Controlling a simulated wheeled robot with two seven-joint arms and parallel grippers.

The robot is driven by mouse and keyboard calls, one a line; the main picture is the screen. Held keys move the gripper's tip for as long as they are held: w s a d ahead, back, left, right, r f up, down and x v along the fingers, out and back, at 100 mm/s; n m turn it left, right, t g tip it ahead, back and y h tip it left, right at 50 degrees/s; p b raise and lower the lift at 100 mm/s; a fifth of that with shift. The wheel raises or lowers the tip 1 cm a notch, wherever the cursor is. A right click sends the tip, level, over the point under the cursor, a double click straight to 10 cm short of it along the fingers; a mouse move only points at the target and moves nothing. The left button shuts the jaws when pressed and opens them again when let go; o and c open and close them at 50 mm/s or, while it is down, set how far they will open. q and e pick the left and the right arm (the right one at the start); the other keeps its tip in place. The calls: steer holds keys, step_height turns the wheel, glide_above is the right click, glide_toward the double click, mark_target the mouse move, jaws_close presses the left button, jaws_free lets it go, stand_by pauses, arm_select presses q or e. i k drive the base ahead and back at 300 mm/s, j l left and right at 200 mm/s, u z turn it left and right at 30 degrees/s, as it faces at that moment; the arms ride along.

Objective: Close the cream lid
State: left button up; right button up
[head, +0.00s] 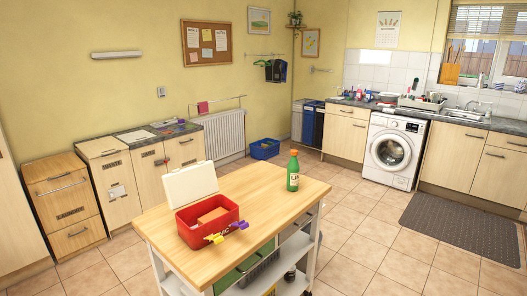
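A red box (190,236) sits on the wooden top of the kitchen trolley, towards its left side. Its cream lid (190,185) stands open, raised up at the box's back edge. A light brown block-like item (213,215) lies inside the box. A yellow item (214,239) and a purple item (239,226) are at the box's front right rim; whether they are clipped on it is too small to tell. Neither of my grippers shows in the head view.
A green bottle (293,172) with an orange cap stands upright at the trolley's back right. The wooden trolley top (275,208) is bare between box and bottle. Tiled floor surrounds the trolley. Cabinets (68,205), a radiator (224,134) and a washing machine (393,151) stand along the walls.

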mark_target(186, 187)
steer(key=i+j+z, duration=0.1)
steer(key=j, duration=0.3)
steer(key=i+j+z, duration=0.1)
steer(key=j, duration=0.35)
steer(key=i+j+z, duration=0.1)
steer(key=j, duration=0.35)
steer(key=i+j+z, duration=0.15)
steer(key=j+z, duration=0.25)
steer(key=j, duration=0.5)
steer(key=j+z, duration=0.45)
steer(key=j, duration=0.45)
steer(key=j+z, duration=0.4)
steer(key=j, duration=0.55)
steer(key=j+z, duration=0.1)
steer(key=j, duration=0.3)
steer(key=k+j+z, duration=0.15)
steer(key=j, duration=0.25)
steer(key=j+z, duration=0.1)
steer(key=j, duration=0.25)
steer(key=k+j+z, duration=0.15)
steer(key=j, duration=0.25)
steer(key=k+j+z, duration=0.1)
steer(key=j, duration=0.25)
steer(key=k+j+z, duration=0.1)
steer(key=j, duration=0.25)
steer(key=k, duration=0.1)
